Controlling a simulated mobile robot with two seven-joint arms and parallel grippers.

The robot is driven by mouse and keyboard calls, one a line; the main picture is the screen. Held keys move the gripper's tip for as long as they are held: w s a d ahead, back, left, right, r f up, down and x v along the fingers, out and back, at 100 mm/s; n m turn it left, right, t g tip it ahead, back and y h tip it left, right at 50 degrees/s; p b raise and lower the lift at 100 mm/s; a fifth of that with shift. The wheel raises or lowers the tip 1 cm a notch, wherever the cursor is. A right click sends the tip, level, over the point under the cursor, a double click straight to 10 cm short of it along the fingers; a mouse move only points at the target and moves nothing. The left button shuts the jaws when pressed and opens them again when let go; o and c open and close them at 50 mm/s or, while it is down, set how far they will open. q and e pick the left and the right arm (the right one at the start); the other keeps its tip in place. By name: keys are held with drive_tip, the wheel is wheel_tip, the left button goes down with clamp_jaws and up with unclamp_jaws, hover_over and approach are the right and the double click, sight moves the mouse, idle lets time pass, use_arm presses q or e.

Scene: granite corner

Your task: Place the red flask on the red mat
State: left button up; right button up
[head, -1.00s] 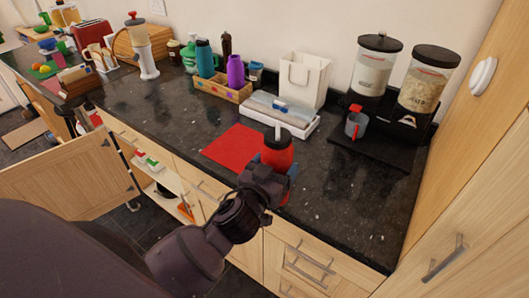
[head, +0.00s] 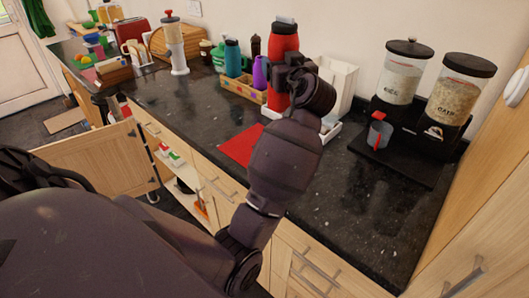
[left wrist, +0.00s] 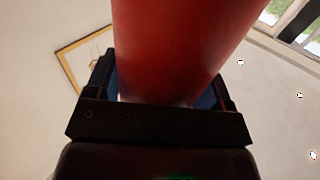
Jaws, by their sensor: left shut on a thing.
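The red flask (head: 285,42) is upright and raised above the counter. My left gripper (head: 291,76) is shut around it, and the gripper and wrist hide part of its lower body. In the left wrist view the red flask (left wrist: 185,45) fills the top middle, between the fingers of the left gripper (left wrist: 165,95). The red mat (head: 239,146) lies flat on the dark counter, in front of and below the flask; my arm covers its right part. My right gripper is not in view.
A wooden caddy (head: 240,90) with bottles stands behind the mat. A white bag-like holder (head: 338,82) and a white tray are partly hidden behind my arm. Two cereal dispensers (head: 402,72) and a grey cup (head: 379,133) stand at right. Counter left of the mat is clear.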

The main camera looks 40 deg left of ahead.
use_arm(q)
wheel_tip(320, 180, down, 19)
drive_tip(key=shift+a+f+n+g, duration=0.2)
drive_tip(key=shift+a+n+g, duration=0.1)
drive_tip(key=shift+g, duration=0.1)
idle(0.5)
drive_tip(key=shift+f+b, duration=0.15)
drive_tip(key=shift+b, duration=0.15)
drive_tip(key=o, duration=0.7)
drive_tip(key=shift+f, duration=0.1)
drive_tip(key=o, duration=0.4)
